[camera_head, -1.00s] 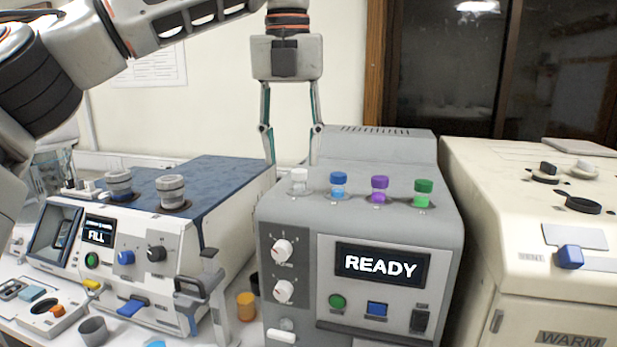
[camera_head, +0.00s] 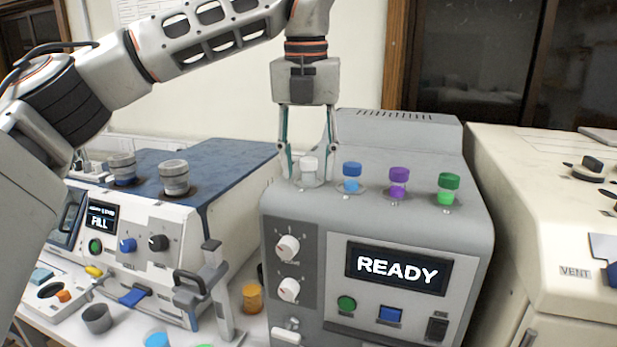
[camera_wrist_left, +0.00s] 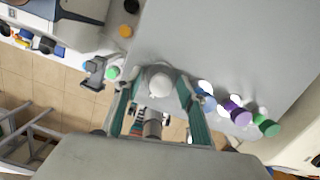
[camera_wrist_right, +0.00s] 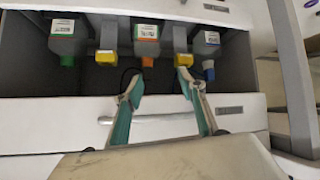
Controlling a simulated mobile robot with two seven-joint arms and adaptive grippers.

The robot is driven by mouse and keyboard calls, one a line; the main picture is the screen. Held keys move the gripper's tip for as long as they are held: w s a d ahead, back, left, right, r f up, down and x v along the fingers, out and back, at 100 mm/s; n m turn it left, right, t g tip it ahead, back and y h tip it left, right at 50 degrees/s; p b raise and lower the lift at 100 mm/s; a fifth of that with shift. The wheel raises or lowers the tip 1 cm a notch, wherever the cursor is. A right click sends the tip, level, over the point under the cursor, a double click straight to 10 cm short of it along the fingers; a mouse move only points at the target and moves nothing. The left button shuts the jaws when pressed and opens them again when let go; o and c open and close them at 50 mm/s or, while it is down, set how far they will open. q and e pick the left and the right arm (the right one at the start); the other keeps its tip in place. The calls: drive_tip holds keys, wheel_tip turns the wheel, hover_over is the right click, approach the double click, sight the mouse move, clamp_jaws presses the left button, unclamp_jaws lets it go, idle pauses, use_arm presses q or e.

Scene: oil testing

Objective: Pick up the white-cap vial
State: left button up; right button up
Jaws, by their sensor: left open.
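The white-cap vial (camera_head: 309,168) stands upright in the leftmost place on top of the grey machine (camera_head: 285,215) with the READY display. My left gripper (camera_head: 308,172) points down over it, open, with one finger on each side of the vial. In the left wrist view the white cap (camera_wrist_left: 160,84) lies between the two open fingers (camera_wrist_left: 160,105); whether they touch it I cannot tell. My right gripper (camera_wrist_right: 162,85) shows only in the right wrist view, with its fingers apart and nothing between them.
Blue (camera_head: 352,170), purple (camera_head: 398,175) and green (camera_head: 448,182) capped vials stand in a row to the right. A blue-topped machine (camera_head: 225,160) is on the left, a cream machine (camera_head: 545,200) on the right. Several bottles (camera_wrist_right: 146,40) hang in a bay before my right gripper.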

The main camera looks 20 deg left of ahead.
use_arm(q)
drive_tip(key=shift+f, duration=0.25)
clamp_jaws()
drive_tip(key=shift+r, duration=0.1)
